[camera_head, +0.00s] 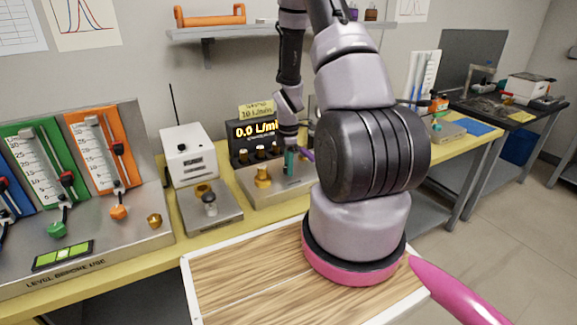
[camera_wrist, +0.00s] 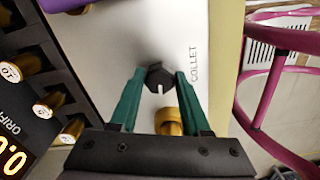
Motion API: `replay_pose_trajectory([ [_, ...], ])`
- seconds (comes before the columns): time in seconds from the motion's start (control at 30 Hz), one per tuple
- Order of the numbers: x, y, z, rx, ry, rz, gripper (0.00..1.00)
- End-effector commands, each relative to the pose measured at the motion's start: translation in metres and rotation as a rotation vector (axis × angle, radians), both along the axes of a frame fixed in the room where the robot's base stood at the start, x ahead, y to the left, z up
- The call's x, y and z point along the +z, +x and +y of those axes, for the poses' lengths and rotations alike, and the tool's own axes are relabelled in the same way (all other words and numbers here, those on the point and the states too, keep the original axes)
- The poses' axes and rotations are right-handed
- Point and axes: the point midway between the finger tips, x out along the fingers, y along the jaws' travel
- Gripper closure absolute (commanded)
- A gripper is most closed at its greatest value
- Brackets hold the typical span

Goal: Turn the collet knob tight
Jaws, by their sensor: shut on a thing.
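The collet knob (camera_wrist: 159,80) is a dark, many-sided knob with a pale slot, seen in the wrist view beside the printed word COLLET on a light panel (camera_wrist: 165,35). My gripper (camera_wrist: 160,76) has its two teal fingers on either side of the knob and is shut on it. In the head view my gripper (camera_head: 290,163) points down at the metal panel (camera_head: 254,193) in front of the flow display. The knob cannot be made out there, as the fingers and arm cover that spot.
A display (camera_head: 253,130) reads 0.0 L/min. A brass fitting (camera_head: 263,177) stands left of my gripper. A white box (camera_head: 189,152) and a metal plate with a small knob (camera_head: 211,213) are further left. A purple part (camera_head: 306,155) is close on the right.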

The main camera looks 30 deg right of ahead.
Motion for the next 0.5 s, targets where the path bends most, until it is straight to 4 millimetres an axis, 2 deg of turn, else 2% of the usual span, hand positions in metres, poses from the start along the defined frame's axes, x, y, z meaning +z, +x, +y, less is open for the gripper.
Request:
replay_pose_trajectory([
  [0.27, 0.0005, 0.0, 0.0002, -0.169, 0.0, -0.001, 1.0],
  [0.5, 0.0005, -0.0005, 0.0006, -0.39, 0.0, -0.001, 1.0],
])
